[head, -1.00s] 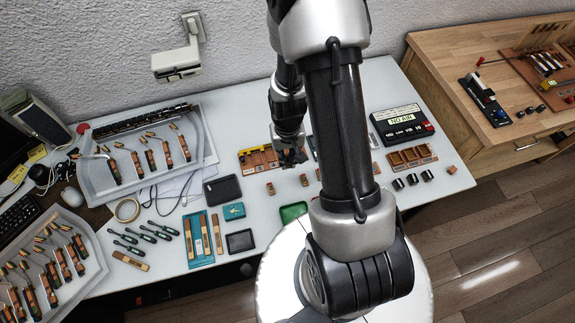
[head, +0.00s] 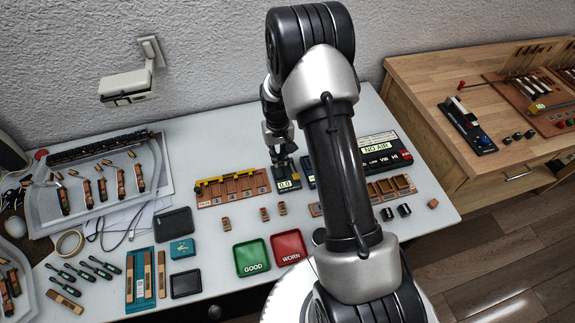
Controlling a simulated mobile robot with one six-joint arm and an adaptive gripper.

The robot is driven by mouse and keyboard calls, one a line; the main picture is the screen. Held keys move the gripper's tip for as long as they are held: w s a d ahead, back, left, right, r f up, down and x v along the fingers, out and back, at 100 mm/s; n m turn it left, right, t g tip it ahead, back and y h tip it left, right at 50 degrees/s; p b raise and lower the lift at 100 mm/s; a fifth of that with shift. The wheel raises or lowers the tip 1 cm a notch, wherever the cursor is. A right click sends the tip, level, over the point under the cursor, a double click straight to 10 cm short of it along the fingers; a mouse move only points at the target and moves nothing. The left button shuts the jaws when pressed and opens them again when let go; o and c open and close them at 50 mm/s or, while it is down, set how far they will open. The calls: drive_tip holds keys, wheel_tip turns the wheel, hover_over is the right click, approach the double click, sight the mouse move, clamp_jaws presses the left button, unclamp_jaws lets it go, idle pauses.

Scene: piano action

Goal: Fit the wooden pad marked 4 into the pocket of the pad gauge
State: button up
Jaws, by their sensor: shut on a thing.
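My gripper (head: 280,158) points down at the back middle of the white table, just above a small dark device with a readout of 0.0 (head: 287,184), which looks like the pad gauge. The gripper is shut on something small. The held piece is too small and too dark to make out, so I cannot read a 4 on it. The gauge's pocket is hidden behind the gripper. Small wooden pads (head: 226,223) stand in front of the wooden rack, with others at the middle (head: 264,213); their marks are not legible.
A wooden rack with a yellow strip (head: 232,188) lies left of the gauge. A green GOOD tray (head: 252,258) and a red WORN tray (head: 288,247) are in front. A NO AIR box (head: 378,150) stands right, partly behind my arm.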

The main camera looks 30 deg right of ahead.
drive_tip(key=shift+w+d+f, duration=0.15)
drive_tip(key=shift+f, duration=0.05)
drive_tip(key=shift+f+b, duration=0.45)
drive_tip(key=shift+f, duration=0.1)
drive_tip(key=shift+f+b, duration=1.35)
drive_tip(key=shift+f, duration=0.8)
drive_tip(key=shift+f+b, duration=0.35)
idle(0.3)
drive_tip(key=o, duration=0.8)
drive_tip(key=shift+o, duration=0.2)
drive_tip(key=shift+r, duration=0.2)
drive_tip(key=shift+r+p, duration=2.3)
drive_tip(key=shift+r, duration=1.05)
